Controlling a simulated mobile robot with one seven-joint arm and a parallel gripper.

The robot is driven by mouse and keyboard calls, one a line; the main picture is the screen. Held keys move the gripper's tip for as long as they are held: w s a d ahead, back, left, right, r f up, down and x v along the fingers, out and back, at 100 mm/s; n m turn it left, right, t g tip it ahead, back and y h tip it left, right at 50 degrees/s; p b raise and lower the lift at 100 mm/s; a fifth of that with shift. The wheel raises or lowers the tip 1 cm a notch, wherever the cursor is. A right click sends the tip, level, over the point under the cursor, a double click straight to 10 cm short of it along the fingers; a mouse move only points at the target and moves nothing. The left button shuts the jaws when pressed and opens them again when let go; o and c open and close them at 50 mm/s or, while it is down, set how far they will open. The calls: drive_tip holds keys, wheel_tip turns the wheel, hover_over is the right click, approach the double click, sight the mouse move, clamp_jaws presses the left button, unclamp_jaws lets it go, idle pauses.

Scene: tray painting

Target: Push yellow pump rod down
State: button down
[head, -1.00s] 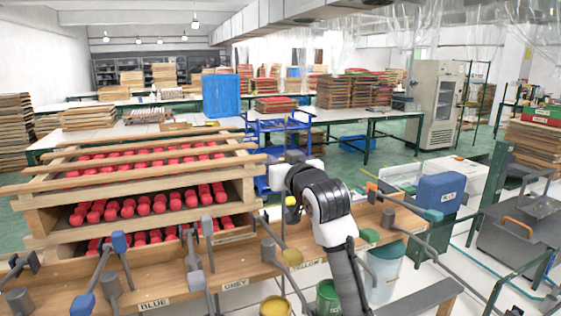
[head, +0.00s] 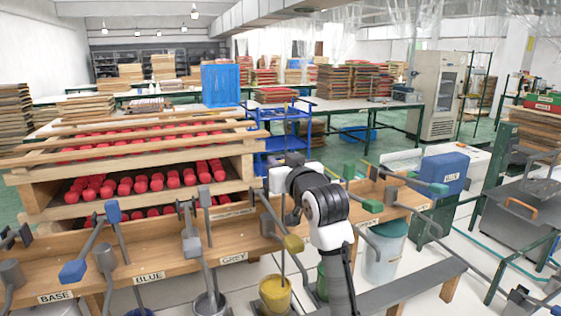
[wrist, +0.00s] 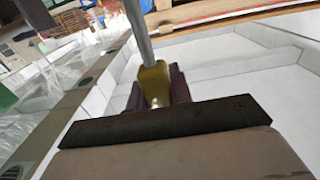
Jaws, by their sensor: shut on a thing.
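My gripper (head: 283,184) is above the plank bench, over the yellow paint bucket (head: 275,294). In the wrist view, its dark fingers are shut on the yellow knob (wrist: 155,82) of the pump rod, and the grey rod (wrist: 139,32) runs on from the knob. In the head view the knob is hidden by my gripper. The thin rod (head: 283,225) hangs down from there, close by the yellow end (head: 293,243) of a grey bracket, toward the yellow bucket. It looks nearly upright.
The wooden bench (head: 180,241) carries other brackets and rods, with a blue end (head: 73,271) at left and a green end (head: 350,170) at right. A rack of red pieces (head: 130,184) stands behind it. A green bucket (head: 322,281) and a pale bucket (head: 384,262) stand below.

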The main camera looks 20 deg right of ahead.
drive_tip(key=c, duration=1.2)
unclamp_jaws()
drive_tip(key=shift+c, duration=0.2)
drive_tip(key=shift+r, duration=0.15)
